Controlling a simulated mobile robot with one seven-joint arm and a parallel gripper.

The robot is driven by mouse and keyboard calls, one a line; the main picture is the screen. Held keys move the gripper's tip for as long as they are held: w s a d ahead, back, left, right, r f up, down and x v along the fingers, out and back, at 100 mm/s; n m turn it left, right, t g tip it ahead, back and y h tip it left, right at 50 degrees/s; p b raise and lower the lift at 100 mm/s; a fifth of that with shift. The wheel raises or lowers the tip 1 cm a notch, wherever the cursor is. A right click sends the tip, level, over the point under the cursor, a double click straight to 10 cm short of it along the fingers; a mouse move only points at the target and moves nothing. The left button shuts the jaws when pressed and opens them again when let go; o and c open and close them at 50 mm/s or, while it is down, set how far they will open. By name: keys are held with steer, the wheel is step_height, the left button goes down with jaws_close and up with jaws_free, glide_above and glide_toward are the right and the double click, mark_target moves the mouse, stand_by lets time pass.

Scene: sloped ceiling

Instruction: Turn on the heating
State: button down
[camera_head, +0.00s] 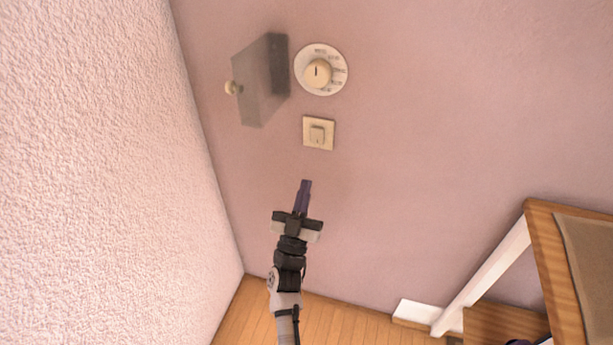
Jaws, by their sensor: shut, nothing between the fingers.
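A round white dial (337,57) with a cream knob (317,73) in its middle is on the pink wall, upper middle of the head view. Small markings run along the dial's right side, too small to read. A cream square switch (318,133) is on the wall just below the dial. My gripper (305,183) is shut and empty, below the switch in the picture and pointing up toward it. A gap shows between the fingertips and the switch. I cannot tell how far the fingertips are from the wall.
A rough pale wall (95,170) fills the left. Wooden furniture (540,262) stands at lower right. The wall right of the switch is clear.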

steer(key=shift+w+f+b+v, duration=0.15)
steer(key=shift+b+v, duration=0.1)
steer(key=shift+v, duration=0.85)
steer(key=shift+w+f+b+v, duration=0.1)
steer(key=shift+b+v, duration=0.1)
steer(key=shift+v, duration=0.9)
